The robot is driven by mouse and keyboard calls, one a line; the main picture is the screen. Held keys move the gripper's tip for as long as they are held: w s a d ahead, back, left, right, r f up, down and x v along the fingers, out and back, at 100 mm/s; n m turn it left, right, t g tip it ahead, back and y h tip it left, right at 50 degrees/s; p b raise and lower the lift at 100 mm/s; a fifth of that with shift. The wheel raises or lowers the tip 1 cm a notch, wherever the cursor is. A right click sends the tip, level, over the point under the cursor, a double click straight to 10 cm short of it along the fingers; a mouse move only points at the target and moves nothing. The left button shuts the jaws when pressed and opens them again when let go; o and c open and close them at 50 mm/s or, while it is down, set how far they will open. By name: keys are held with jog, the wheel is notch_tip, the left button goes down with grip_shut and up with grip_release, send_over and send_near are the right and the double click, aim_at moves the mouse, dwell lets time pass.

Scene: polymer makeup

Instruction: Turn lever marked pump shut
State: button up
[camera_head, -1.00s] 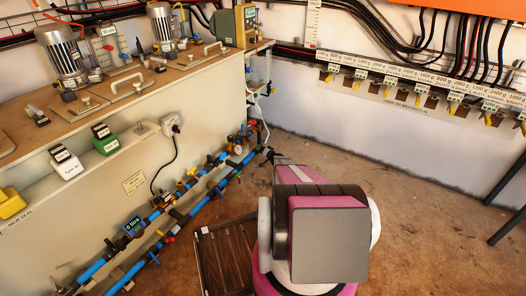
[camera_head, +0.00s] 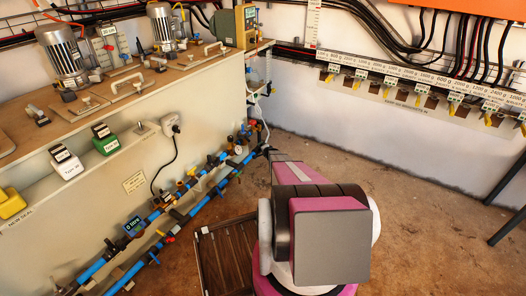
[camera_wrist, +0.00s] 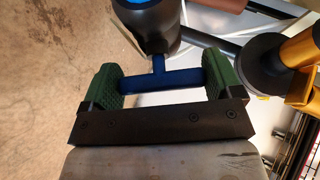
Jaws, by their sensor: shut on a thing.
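A dark blue T-shaped lever handle (camera_wrist: 158,78) shows in the wrist view, on a stem from a black cylindrical body (camera_wrist: 148,28) with a blue cap. My gripper (camera_wrist: 163,82) has its two green pads at either end of the handle's crossbar and is shut on it. No marking on the lever is readable. In the head view my gripper (camera_head: 266,150) is small and dark at the right end of the blue pipes, and the lever there cannot be made out.
Blue pipes with valves (camera_head: 185,195) run along the bench's lower front. An orange-gold part with a black disc (camera_wrist: 266,66) sits close to the right of the lever. A dark slatted panel (camera_head: 225,258) stands by my base. The floor (camera_head: 420,190) to the right is mostly clear.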

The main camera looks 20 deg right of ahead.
jog(key=shift+s, duration=0.1)
dwell(0.4)
jog(key=o, duration=0.7)
jog(key=shift+o, duration=0.2)
jog(key=v, duration=1)
jog(key=shift+s+r, duration=0.25)
jog(key=shift+s, duration=0.05)
